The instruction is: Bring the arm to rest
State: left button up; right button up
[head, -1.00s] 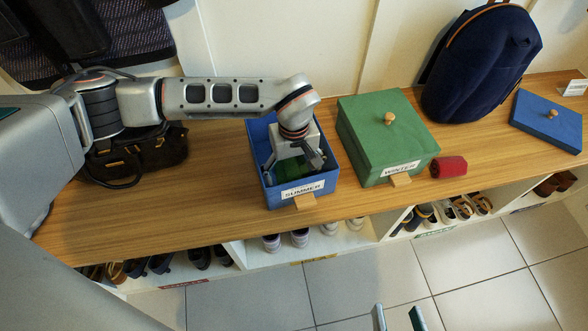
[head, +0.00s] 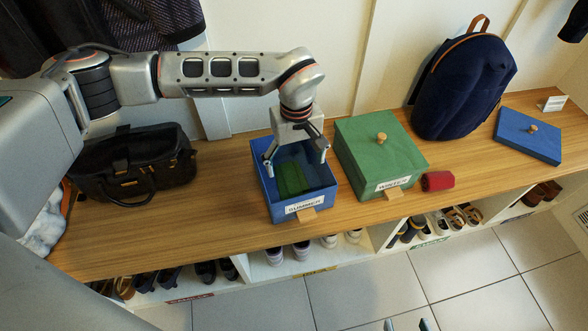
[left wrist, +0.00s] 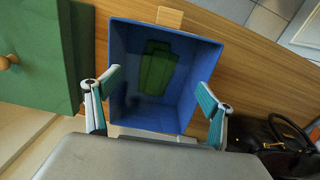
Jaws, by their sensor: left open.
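My left gripper (head: 296,153) is open and empty, with its fingers above the open blue box labelled SUMMER (head: 303,208). In the left wrist view the gripper's spread fingers (left wrist: 158,90) frame the blue box (left wrist: 125,60). A dark green item (head: 290,180) lies on the box floor, apart from the fingers; it also shows in the left wrist view (left wrist: 157,70). The left arm stretches across from the left above the bench. Only the fingertips of my right gripper (head: 407,325) show at the bottom edge, spread apart with nothing seen between them.
A closed green box labelled WINTER (head: 380,150) stands right of the blue box, with a red roll (head: 437,181) beside it. A navy backpack (head: 463,85) and blue lid (head: 528,136) are further right. A black bag (head: 135,165) sits below the arm. Shoes fill cubbies underneath.

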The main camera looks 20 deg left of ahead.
jog(key=shift+s+f, duration=0.15)
jog(key=shift+f, duration=0.05)
jog(key=shift+r, duration=0.1)
